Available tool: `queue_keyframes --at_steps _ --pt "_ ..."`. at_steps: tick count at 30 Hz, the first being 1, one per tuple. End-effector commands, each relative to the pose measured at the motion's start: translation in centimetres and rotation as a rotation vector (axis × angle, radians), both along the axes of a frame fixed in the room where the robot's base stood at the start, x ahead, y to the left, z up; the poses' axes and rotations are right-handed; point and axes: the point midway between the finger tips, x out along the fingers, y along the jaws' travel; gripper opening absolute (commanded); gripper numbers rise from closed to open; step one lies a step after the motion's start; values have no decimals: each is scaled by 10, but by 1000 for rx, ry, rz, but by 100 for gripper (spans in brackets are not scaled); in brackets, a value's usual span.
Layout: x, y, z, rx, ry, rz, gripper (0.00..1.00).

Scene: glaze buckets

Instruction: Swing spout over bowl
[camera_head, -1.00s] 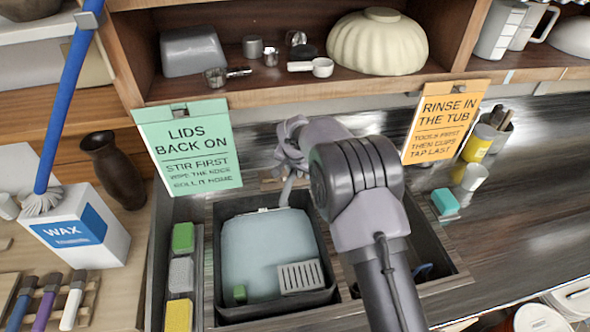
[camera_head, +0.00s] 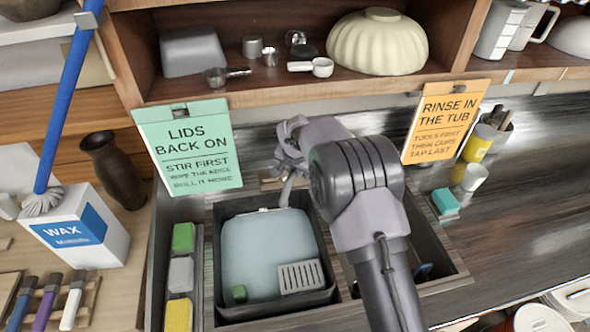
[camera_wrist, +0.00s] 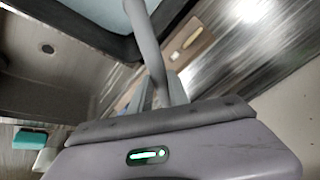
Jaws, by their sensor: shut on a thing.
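The spout (camera_head: 288,190) is a thin grey curved tube at the back of the sink, with its end over the back edge of the tub of water. The tub (camera_head: 332,268), the only bowl-like vessel I see in the sink, is dark, square and full of pale blue water. My gripper (camera_head: 288,150) is above the tub's back edge and shut on the spout. In the wrist view the spout (camera_wrist: 146,48) runs down between my jaws, with the tub's dark rim (camera_wrist: 172,14) behind it. My wrist hides part of the grip.
A second sink compartment (camera_head: 436,244) lies to the right, partly behind my arm. Sponges (camera_head: 181,273) sit in a tray on the left. A green sign (camera_head: 188,150) and an orange sign (camera_head: 444,122) stand behind, under a wooden shelf (camera_head: 300,101). A teal sponge (camera_head: 446,202) lies on the right counter.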

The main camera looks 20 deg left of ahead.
Motion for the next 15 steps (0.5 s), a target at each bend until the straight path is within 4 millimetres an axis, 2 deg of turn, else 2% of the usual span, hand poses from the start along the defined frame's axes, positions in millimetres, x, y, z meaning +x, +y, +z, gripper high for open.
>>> queue_keyframes --at_steps 9,15 --pt "0 -1 0 0 0 10 0" --pt "-1 -12 0 1 0 79 0"
